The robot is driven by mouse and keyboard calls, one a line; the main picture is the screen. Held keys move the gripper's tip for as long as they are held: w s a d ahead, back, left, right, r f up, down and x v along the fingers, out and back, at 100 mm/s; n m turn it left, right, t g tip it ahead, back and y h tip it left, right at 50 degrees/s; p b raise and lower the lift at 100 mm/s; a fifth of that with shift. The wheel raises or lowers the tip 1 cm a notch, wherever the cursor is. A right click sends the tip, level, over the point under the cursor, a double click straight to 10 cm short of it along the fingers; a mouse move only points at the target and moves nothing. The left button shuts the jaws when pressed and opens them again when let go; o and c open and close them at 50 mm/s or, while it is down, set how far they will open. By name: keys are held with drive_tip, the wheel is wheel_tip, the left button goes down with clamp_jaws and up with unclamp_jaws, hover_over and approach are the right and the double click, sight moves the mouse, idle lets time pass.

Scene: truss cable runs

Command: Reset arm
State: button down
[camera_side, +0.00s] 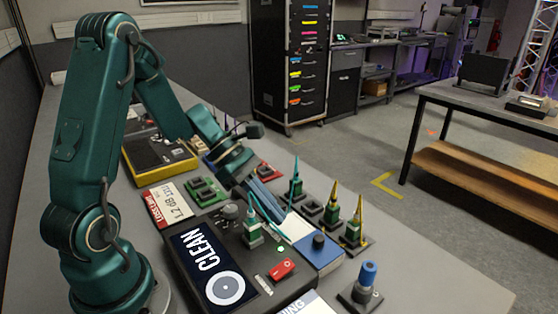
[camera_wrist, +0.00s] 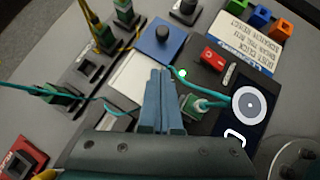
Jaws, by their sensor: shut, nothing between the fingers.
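My gripper (camera_side: 280,208) hangs over the bench in the side view, its blue fingers pointing down toward a white-and-blue block. In the wrist view my gripper (camera_wrist: 160,73) is shut, its fingers together with nothing between them. The fingertips appear over the white top of the block (camera_wrist: 122,80); I cannot tell the gap to it. A teal cable (camera_side: 262,208) runs close by the fingers, from a green connector (camera_side: 252,232) on the dark tester. It also shows in the wrist view beside the fingertips, apparently not held.
The tester with a "CLEAN" screen (camera_side: 212,268) and red switch (camera_side: 281,269) lies in front. Green connectors with yellow tips (camera_side: 355,226) stand upright to the right. A blue-capped post (camera_side: 367,275) stands near the front. A yellow-edged case (camera_side: 158,158) lies behind.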

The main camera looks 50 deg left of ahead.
drive_tip(key=v, duration=0.7)
drive_tip(key=s+d+r+m+g+y, duration=0.1)
drive_tip(key=s+d+r+m+y, duration=0.35)
drive_tip(key=d+m, duration=0.65)
drive_tip(key=s+a+m+t+y, duration=0.2)
drive_tip(key=s+m, duration=0.3)
drive_tip(key=m, duration=0.7)
drive_tip(key=shift+s+a+t+y, duration=0.3)
drive_tip(key=shift+s+a+y, duration=0.05)
drive_tip(key=shift+a+y, duration=0.25)
drive_tip(key=shift+f, duration=0.1)
